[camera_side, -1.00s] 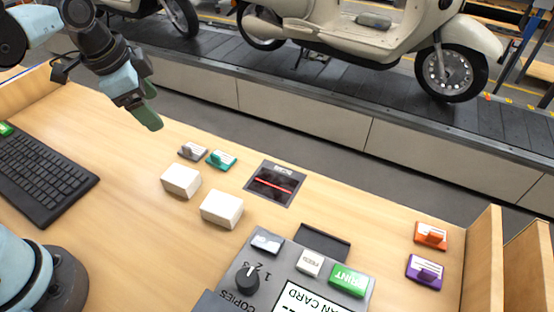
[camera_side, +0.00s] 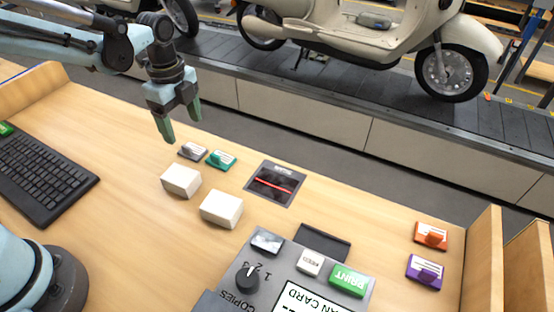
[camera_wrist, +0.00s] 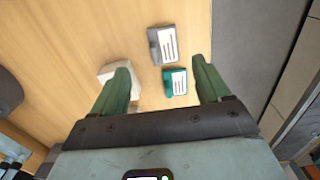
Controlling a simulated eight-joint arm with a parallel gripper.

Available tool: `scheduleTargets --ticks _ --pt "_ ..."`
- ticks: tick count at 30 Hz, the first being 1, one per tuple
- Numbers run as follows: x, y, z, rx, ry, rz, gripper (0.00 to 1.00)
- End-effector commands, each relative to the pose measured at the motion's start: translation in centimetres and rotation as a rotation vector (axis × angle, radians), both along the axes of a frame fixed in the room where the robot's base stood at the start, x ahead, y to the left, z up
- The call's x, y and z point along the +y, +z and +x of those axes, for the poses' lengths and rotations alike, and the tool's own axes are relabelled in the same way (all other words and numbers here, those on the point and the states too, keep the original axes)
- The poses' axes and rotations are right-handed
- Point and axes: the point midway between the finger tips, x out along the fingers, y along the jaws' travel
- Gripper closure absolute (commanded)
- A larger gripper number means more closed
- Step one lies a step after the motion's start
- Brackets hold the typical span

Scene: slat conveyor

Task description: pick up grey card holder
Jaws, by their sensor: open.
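The grey card holder (camera_side: 192,151) lies on the wooden desk, left of the teal card holder (camera_side: 221,159), with a small gap between them. In the wrist view the grey card holder (camera_wrist: 162,45), with a white lined card, lies ahead of the fingertips, and the teal card holder (camera_wrist: 175,81) lies between the fingers. My gripper (camera_side: 182,128) is open and empty, with its green fingers pointing down, above and slightly to the left of the grey card holder. The fingers also show in the wrist view (camera_wrist: 160,82).
Two white blocks (camera_side: 181,181) (camera_side: 221,208) stand just in front of the holders. A scanner plate (camera_side: 275,183) with a red line is to the right. Orange (camera_side: 431,236) and purple (camera_side: 425,272) holders lie far right, near a wooden partition. A printer panel (camera_side: 290,275) is at the front.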

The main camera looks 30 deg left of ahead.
Motion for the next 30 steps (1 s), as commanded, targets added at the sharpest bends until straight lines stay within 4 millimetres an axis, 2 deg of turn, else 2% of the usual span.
scheduleTargets --ticks 3,10,21,30 --pt "0.0 -1.2 0.0 -0.001 0.001 0.0 0.23" --pt "0.0 -2.3 0.2 -0.001 0.002 0.0 0.23" --pt "0.1 -6.5 0.6 -0.001 0.002 0.0 0.23" --pt "0.1 -6.8 0.6 -0.001 0.002 0.0 0.23"
